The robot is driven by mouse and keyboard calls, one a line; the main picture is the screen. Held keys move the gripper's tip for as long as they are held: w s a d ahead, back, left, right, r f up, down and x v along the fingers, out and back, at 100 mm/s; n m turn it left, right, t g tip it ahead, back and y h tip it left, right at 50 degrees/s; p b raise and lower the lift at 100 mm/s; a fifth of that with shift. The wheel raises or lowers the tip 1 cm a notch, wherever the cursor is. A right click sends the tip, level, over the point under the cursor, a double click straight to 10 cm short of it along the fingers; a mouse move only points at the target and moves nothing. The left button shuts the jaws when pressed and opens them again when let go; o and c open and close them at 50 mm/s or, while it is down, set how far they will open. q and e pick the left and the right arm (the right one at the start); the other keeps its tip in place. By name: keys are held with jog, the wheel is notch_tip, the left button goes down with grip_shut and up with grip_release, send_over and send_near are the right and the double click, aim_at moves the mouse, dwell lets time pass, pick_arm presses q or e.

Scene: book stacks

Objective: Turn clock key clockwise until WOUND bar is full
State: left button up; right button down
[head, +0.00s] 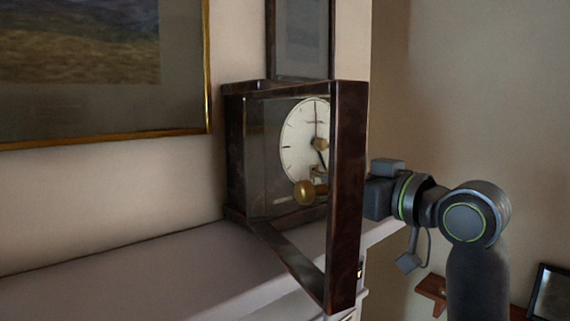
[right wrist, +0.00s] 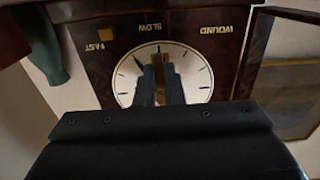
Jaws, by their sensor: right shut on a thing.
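The dark wooden clock (head: 236,150) stands on the mantel with its glazed door (head: 347,190) swung open toward me. Its white dial (head: 300,140) is partly hidden by the door frame and also shows upside down in the right wrist view (right wrist: 195,75). There my right gripper (right wrist: 160,82) is at the dial, shut on the brass key (right wrist: 159,70). In the head view the door frame hides most of its fingers. The upside-down WOUND label (right wrist: 224,29) is legible, but I cannot make out how full its bar is. My left gripper is not in view.
The open door stands between the head camera and my right gripper. A brass knob (head: 304,192) shows in front of the dial. The mantel (head: 150,275) is clear at the left. A teal object (right wrist: 45,45) is beside the clock.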

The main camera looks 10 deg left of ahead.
jog(key=shift+r+m+p, duration=0.15)
jog(key=shift+m+p, duration=0.9)
jog(key=shift+m, duration=0.05)
jog(key=shift+m+p, duration=0.6)
jog(key=shift+m, duration=0.3)
